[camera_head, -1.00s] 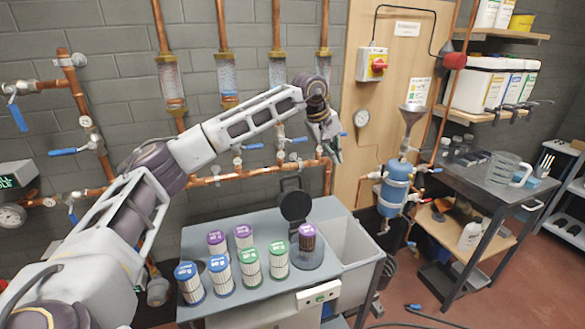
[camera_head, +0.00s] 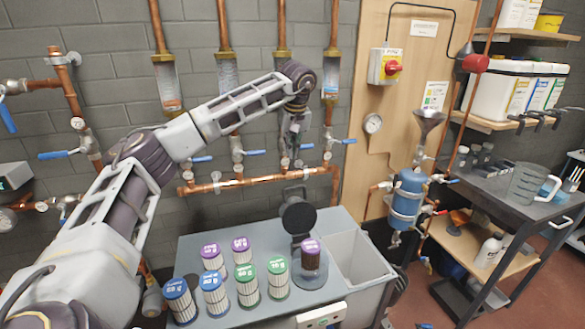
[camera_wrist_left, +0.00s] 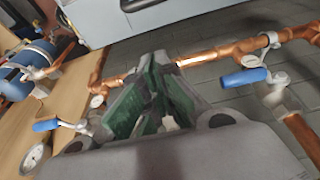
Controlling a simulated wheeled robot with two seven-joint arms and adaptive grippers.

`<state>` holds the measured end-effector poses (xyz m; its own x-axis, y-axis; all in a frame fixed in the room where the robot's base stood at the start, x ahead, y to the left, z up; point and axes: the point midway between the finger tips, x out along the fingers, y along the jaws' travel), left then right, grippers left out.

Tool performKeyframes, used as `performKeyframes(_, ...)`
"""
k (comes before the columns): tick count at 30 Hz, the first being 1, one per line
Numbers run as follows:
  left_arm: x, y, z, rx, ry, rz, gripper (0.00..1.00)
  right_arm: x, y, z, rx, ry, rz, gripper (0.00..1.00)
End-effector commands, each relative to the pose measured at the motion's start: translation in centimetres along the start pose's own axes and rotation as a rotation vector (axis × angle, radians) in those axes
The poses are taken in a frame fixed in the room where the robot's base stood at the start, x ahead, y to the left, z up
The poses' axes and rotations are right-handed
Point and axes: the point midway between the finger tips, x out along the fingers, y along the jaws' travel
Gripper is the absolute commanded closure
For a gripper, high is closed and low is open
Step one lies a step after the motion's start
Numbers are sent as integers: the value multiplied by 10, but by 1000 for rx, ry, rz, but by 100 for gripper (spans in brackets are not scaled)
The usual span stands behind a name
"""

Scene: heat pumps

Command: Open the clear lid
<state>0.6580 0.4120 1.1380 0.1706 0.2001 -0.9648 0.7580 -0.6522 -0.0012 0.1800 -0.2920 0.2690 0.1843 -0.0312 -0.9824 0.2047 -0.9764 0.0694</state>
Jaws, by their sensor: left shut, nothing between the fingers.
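A round, dark, see-through-looking lid (camera_head: 298,218) stands raised on its hinge at the back of the grey bench. In front of it is a clear cylindrical housing (camera_head: 324,268) holding a purple-topped dark filter (camera_head: 311,256). My left gripper (camera_head: 291,157) is above and behind the lid, near the copper pipe, apart from the lid. Its green-padded fingers (camera_wrist_left: 165,110) are shut and empty in the left wrist view. The lid cannot be made out in the wrist view. My right gripper is not in view.
Several filters with purple, blue and green (camera_head: 248,266) tops stand left of the housing. A grey basin (camera_head: 362,258) is at its right. A copper pipe (camera_head: 250,180) with blue-handled valves runs along the wall behind. A blue tank (camera_head: 408,196) stands further right.

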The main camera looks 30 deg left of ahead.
Motion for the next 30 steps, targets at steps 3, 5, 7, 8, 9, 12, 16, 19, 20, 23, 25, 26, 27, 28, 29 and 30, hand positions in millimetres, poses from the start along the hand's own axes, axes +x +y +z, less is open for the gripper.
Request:
performKeyframes(3, 5, 0, 0, 0, 0, 0, 100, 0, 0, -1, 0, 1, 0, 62)
performKeyframes(5, 9, 0, 0, -1, 0, 0, 100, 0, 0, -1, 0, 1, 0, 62)
performKeyframes(7, 15, 0, 0, -1, -1, 0, 100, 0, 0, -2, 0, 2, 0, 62)
performKeyframes(8, 18, 0, 0, -1, -1, 0, 100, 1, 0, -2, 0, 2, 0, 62)
performKeyframes(9, 22, 0, 0, -1, -1, -1, 100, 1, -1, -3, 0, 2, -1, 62)
performKeyframes(12, 35, 0, 0, -1, -2, -2, 100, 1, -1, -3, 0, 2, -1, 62)
performKeyframes(16, 52, 0, 0, -1, -1, 0, 100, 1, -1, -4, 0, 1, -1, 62)
performKeyframes(19, 65, 0, 0, 0, -1, -1, 100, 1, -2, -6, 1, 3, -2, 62)
performKeyframes(20, 69, 0, 1, 0, -2, -1, 100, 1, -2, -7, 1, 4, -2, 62)
performKeyframes(23, 82, 0, 0, 0, -1, 0, 100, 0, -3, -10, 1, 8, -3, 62)
performKeyframes(25, 91, 0, 0, 0, -1, -1, 100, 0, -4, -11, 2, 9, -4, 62)
performKeyframes(26, 95, 0, 0, 0, -1, -1, 100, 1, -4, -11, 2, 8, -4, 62)
performKeyframes(27, 101, 0, 0, 0, -1, 0, 100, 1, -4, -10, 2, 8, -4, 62)
performKeyframes(28, 100, 0, 2, 1, 0, 2, 100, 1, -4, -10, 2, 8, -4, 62)
performKeyframes(29, 97, 0, 5, 2, 0, 3, 100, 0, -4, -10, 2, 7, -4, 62)
performKeyframes(30, 96, 0, 8, 1, 1, 3, 100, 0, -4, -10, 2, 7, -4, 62)
